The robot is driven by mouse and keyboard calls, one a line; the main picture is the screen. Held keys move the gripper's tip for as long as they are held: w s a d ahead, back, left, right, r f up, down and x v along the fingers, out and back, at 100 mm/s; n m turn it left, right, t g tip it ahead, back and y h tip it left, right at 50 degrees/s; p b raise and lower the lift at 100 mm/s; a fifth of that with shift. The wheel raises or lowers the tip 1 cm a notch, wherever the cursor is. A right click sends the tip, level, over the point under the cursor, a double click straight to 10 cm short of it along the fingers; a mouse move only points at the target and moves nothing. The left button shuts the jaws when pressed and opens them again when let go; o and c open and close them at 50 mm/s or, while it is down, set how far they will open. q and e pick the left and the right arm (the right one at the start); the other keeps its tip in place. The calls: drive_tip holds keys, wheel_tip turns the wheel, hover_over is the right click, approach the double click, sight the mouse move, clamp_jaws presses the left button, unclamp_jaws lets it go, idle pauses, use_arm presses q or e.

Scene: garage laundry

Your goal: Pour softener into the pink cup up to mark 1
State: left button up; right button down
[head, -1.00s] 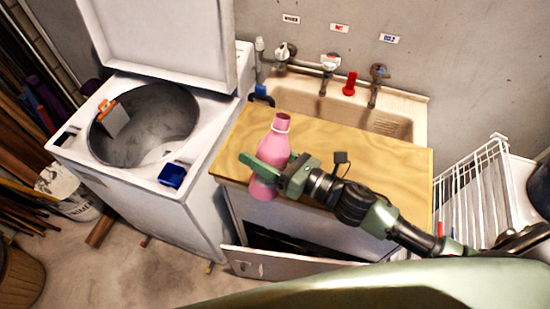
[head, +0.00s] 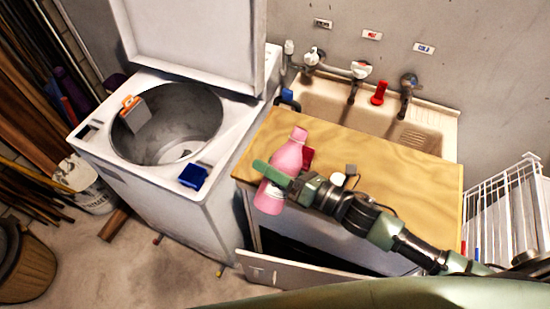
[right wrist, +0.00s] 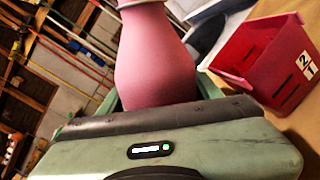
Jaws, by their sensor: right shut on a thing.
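The pink softener bottle (head: 286,160) is in my right gripper (head: 284,183), over the front edge of the wooden counter. It leans with its neck toward the upper right in the head view. In the right wrist view, the bottle (right wrist: 155,60) stands between the fingers, its top cut off. The pink-red cup (right wrist: 262,62), with a "2" and another mark on its side, stands on the counter beside the bottle. In the head view the cup (head: 308,157) is partly hidden behind the bottle. Its fill level cannot be seen. My left gripper is out of view.
The washing machine (head: 120,165) stands open at left, with a blue container (head: 193,176) on its rim. A sink (head: 330,101) with taps lies behind the counter (head: 410,172). A white wire rack (head: 500,205) stands at right. The counter's right part is clear.

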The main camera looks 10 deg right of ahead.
drive_tip(key=shift+s+a+f+m+b, duration=0.3)
drive_tip(key=shift+f+m, duration=0.2)
drive_tip(key=shift+f, duration=0.1)
drive_tip(key=shift+s+a+f+m, duration=0.1)
drive_tip(key=shift+s+a+m, duration=0.1)
drive_tip(key=shift+m, duration=0.35)
drive_tip(key=shift+s+a+f+m, duration=0.1)
drive_tip(key=shift+s+a+m, duration=0.05)
drive_tip(key=shift+m, duration=0.4)
drive_tip(key=shift+s+a+r+m+p, duration=0.2)
drive_tip(key=shift+r+m+p, duration=0.5)
drive_tip(key=shift+m+p, duration=0.4)
drive_tip(key=shift+a+r+m+p, duration=0.1)
drive_tip(key=shift+r+m+p, duration=0.05)
drive_tip(key=shift+m+p, duration=0.15)
idle(0.6)
idle(1.7)
